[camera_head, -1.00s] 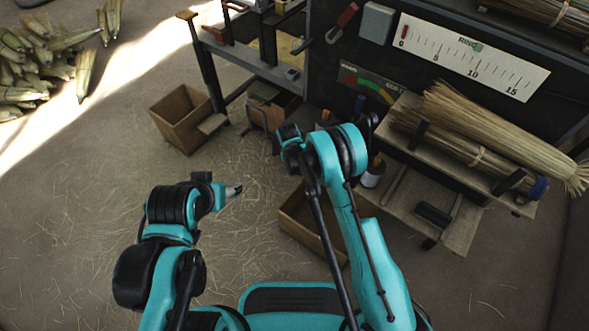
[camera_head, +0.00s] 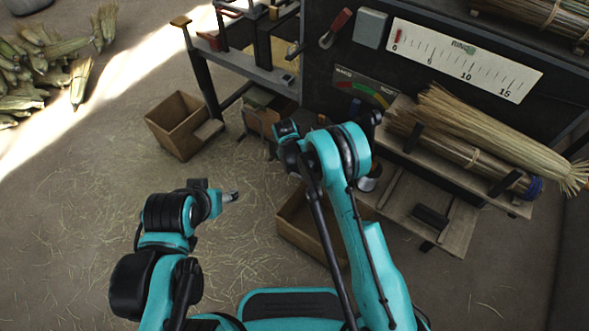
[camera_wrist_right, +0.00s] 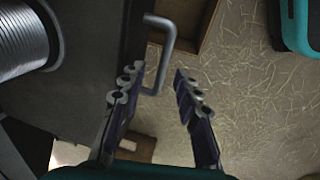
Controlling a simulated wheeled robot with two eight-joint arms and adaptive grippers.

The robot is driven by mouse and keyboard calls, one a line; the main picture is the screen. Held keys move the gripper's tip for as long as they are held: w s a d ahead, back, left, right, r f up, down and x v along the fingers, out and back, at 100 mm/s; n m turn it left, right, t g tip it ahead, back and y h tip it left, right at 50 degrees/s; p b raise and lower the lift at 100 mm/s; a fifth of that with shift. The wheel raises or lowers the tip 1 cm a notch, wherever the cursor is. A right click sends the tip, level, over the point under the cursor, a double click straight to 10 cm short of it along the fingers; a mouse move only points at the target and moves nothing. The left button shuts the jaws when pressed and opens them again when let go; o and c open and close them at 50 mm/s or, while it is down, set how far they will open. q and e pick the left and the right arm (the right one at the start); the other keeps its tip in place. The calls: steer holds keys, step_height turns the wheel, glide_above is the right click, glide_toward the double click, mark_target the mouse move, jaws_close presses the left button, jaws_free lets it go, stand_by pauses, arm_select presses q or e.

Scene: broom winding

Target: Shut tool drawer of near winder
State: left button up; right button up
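A grey bar handle (camera_wrist_right: 168,50) stands out from a dark panel (camera_wrist_right: 90,70) in the right wrist view; this looks like the drawer front, though I cannot be sure. My right gripper (camera_wrist_right: 156,76) is open, its two fingers apart, with the handle ahead of and partly between the fingertips. I cannot tell whether they touch. In the head view my right arm hides the handle and most of that gripper. My left gripper (camera_head: 230,196) is over the floor at the left, away from the bench; its finger opening is too small to judge.
A wooden box (camera_head: 178,124) stands on the straw-strewn floor, and another open box (camera_head: 295,225) lies beside my right arm. Broom bundles (camera_head: 490,135) rest on a rack at right. A silver wire spool (camera_wrist_right: 22,40) is left of the handle.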

step_height(320, 180, up, 8)
steer(key=s, duration=0.1)
steer(key=shift+a, duration=0.4)
steer(key=shift+s, duration=0.1)
steer(key=s+d+r+m+t+y, duration=0.15)
steer(key=s+d+r, duration=0.35)
steer(key=r, duration=0.5)
steer(key=s+d+r+m+t+h, duration=0.1)
steer(key=s+d+r+m, duration=0.3)
steer(key=r, duration=0.6)
steer(key=s+d+r+m+t, duration=0.1)
steer(key=s+d, duration=0.3)
steer(key=s, duration=0.5)
steer(key=s+d+r+m+t, duration=0.2)
steer(key=s+d+m, duration=0.2)
steer(key=s, duration=0.6)
steer(key=shift+d+y, duration=0.35)
steer(key=shift+d, duration=0.15)
steer(key=shift+s+m, duration=0.1)
steer(key=shift+m, duration=0.15)
